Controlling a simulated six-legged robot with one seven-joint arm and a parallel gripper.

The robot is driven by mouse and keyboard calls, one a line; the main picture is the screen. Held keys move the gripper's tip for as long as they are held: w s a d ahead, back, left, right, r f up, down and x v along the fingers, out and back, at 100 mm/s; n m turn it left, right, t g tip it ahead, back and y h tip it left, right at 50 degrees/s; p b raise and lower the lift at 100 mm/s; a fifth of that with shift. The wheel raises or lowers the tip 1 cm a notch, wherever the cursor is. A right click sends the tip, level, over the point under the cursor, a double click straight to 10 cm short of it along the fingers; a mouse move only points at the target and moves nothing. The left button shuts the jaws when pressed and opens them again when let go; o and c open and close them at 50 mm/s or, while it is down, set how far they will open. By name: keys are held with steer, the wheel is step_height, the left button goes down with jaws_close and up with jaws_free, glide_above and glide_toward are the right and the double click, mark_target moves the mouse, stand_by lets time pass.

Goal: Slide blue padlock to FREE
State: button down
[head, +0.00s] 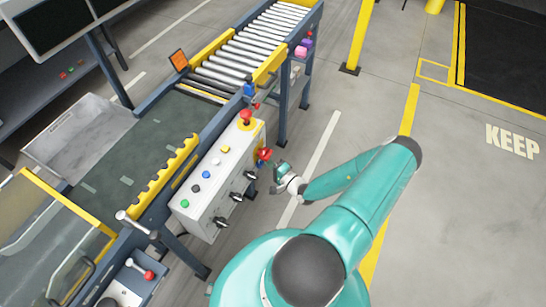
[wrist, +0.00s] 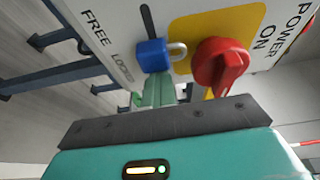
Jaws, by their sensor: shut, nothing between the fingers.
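The blue padlock (wrist: 151,56) shows in the wrist view on the white panel, with its pale shackle (wrist: 177,51) pointing right toward the red rotary switch (wrist: 219,65). It sits beside the LOCKED lettering (wrist: 122,58); the FREE lettering (wrist: 94,28) is farther left. A dark slot (wrist: 147,18) runs upward from the padlock. My gripper (wrist: 158,90) is shut and empty, its fingertips just below the padlock; I cannot tell whether they touch it. In the head view my gripper (head: 280,172) is beside the control box (head: 215,180), near the red switch (head: 264,154). I cannot make out the padlock there.
The box top carries coloured buttons and a red mushroom button (head: 245,115). Black knobs (head: 236,196) stick out of its front. A roller conveyor (head: 250,50) stands behind, with a yellow post (head: 360,35) to the right.

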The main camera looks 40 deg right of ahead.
steer(key=a, duration=0.1)
steer(key=s+a, duration=0.1)
steer(key=a, duration=0.1)
steer(key=shift+s+a+r, duration=0.1)
steer(key=shift+s, duration=0.25)
steer(key=shift+s+a+f, duration=0.15)
steer(key=shift+s+f, duration=0.05)
steer(key=shift+s, duration=0.05)
glide_toward(261, 167)
steer(key=d, duration=0.4)
steer(key=shift+s+d+f, duration=0.2)
steer(key=shift+s+f, duration=0.05)
stand_by(0.6)
